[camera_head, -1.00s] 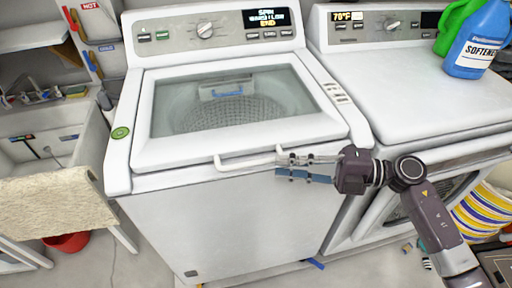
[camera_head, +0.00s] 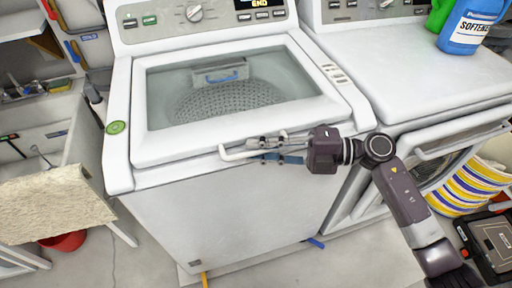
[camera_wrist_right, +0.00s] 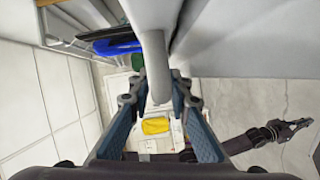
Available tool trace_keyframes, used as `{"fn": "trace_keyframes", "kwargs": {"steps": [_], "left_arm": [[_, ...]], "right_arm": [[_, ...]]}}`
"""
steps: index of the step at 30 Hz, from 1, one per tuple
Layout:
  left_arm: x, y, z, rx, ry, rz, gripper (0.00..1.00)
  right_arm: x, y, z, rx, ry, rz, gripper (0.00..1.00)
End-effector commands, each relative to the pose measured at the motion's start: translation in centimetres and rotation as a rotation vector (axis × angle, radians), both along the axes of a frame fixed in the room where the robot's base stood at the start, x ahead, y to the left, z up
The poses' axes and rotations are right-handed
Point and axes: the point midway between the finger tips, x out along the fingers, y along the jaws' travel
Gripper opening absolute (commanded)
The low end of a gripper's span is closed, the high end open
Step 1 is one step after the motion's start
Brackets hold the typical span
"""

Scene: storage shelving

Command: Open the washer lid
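The washer (camera_head: 225,215) has a white lid (camera_head: 140,145) with a glass window, lying shut over the tub. A white bar handle (camera_head: 235,153) runs along the lid's front edge. My right gripper (camera_head: 260,150) is at the right part of this handle. In the right wrist view, the handle (camera_wrist_right: 153,55) comes down between the two spread fingers of my right gripper (camera_wrist_right: 158,98), with gaps on both sides. A small dark arm end, apparently my left gripper (camera_wrist_right: 292,126), shows at the right of that view; its finger opening is unclear.
A second white machine (camera_head: 420,85) stands close on the right, with a blue softener bottle (camera_head: 470,28) on top. A sink (camera_head: 35,135) with a beige towel (camera_head: 55,200) is at the left. Striped fabric (camera_head: 470,190) and a dark case (camera_head: 492,245) are at the lower right.

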Motion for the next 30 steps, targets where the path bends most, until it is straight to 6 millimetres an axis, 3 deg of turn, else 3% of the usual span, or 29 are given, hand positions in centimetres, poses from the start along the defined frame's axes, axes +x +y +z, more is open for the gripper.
{"fn": "trace_keyframes", "kwargs": {"steps": [2, 7, 20, 26, 30], "left_arm": [[-0.1, -0.2, 0.0, -0.002, 0.001, 0.001, 0.0], [-0.7, -1.0, -0.1, -0.011, 0.008, 0.004, 0.0], [-1.0, -1.0, 0.1, -0.012, 0.015, 0.004, 0.0], [-1.0, -0.8, 1.5, -0.008, 0.015, 0.003, 0.0], [-1.0, -0.7, 3.5, -0.007, 0.015, 0.002, 0.0]], "right_arm": [[0.0, 0.0, 0.0, 0.0, 0.0, 0.0, 0.17], [0.0, 0.0, 0.0, 0.0, 0.0, 0.0, 0.0], [0.0, 0.0, 0.2, -0.001, 0.002, 0.0, 0.0], [0.4, 0.0, 1.9, -0.008, 0.023, 0.0, 0.0], [1.0, -0.1, 4.2, -0.018, 0.057, 0.0, 0.0]]}}
